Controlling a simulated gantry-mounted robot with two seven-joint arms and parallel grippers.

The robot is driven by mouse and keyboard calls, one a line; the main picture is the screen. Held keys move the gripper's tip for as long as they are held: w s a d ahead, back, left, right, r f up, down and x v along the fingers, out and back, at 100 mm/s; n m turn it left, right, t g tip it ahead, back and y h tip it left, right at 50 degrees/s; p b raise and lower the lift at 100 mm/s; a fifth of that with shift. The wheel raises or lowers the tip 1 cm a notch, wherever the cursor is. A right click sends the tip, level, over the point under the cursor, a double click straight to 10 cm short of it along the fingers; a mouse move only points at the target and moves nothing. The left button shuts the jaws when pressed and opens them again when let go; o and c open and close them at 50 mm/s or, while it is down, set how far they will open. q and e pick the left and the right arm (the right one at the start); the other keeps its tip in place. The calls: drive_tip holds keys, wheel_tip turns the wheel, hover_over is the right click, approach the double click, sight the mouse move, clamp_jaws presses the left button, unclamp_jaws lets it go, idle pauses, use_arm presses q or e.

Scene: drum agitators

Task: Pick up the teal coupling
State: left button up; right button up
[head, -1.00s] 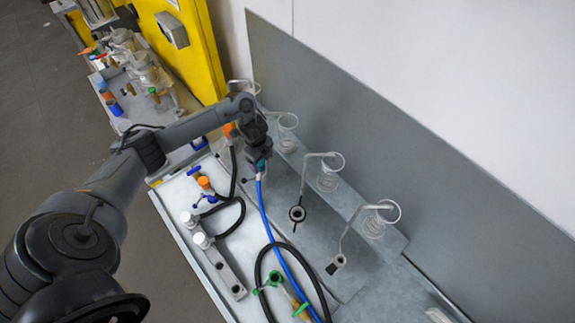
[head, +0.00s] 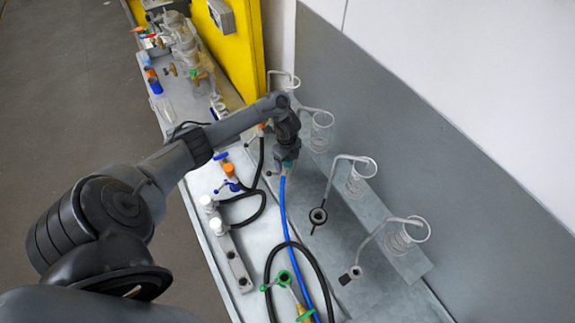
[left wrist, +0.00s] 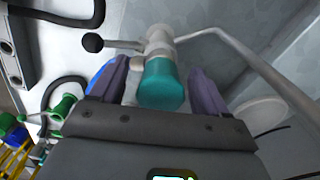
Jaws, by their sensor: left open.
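The teal coupling (left wrist: 160,86) sits in the middle of the left wrist view, below a pale metal fitting with a black-knobbed lever. My left gripper (left wrist: 157,82) is open, with one purple-grey finger on each side of the coupling. A gap shows between the coupling and the right finger. In the head view my left gripper (head: 286,163) is over the bench at the top of the blue hose (head: 284,215), and it mostly hides the coupling. My right gripper is not in view.
A black hose (head: 268,270) loops near the front beside a green-handled fitting (head: 282,278). White-capped fittings (head: 217,226) stand on the left. A yellow cabinet (head: 240,45) is behind.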

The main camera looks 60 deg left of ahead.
use_arm(q)
drive_tip(key=shift+f, duration=1.05)
drive_tip(key=shift+c, duration=0.3)
clamp_jaws()
drive_tip(key=shift+r, duration=0.1)
